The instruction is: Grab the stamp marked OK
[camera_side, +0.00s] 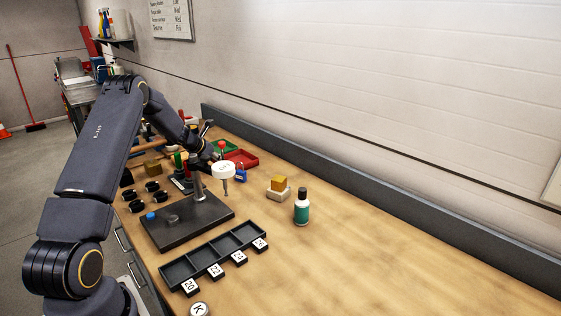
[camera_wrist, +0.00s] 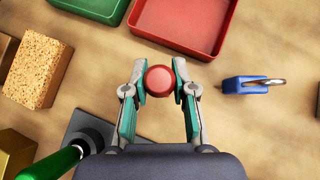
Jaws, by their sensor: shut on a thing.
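In the wrist view a round red knob (camera_wrist: 160,80) sits between the fingertips of my gripper (camera_wrist: 160,82), which is shut on it. It looks like the top of a red-handled stamp, seen from above. Its lower part is hidden, and no OK marking is readable. A green handle (camera_wrist: 62,160) on a dark base shows at the lower left of the wrist view.
A red tray (camera_wrist: 222,45) and green tray (camera_wrist: 117,10) lie just beyond my gripper. A blue padlock (camera_wrist: 246,85) is right, a cork block (camera_wrist: 40,72) left. A gauge stand (camera_side: 188,221), divided tray (camera_side: 180,271) and bottle (camera_side: 302,208) stand nearer the side camera. The bench's right is clear.

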